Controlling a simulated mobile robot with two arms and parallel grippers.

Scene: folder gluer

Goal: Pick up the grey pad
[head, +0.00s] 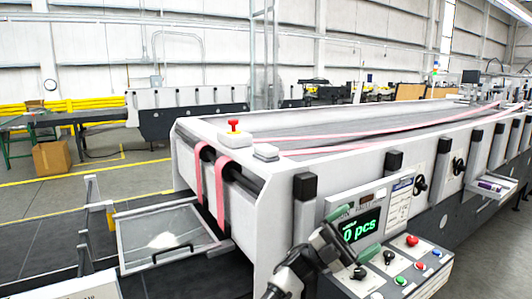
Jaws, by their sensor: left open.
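A small light grey pad (265,152) lies on the top near corner of the long white folder gluer, just right of a white box with a red mushroom button. My left gripper (333,238) is dark and open, in front of the machine's control panel, below and to the right of the pad. It is apart from the pad, and nothing shows between its fingers. It hides part of the panel's green display. My right gripper is not in view.
The red button box (234,138) stands close beside the pad. Pink belts (220,190) run over the machine's end and along its top. A control box (392,268) with several buttons juts out at lower right. A framed tray (165,236) sits at lower left.

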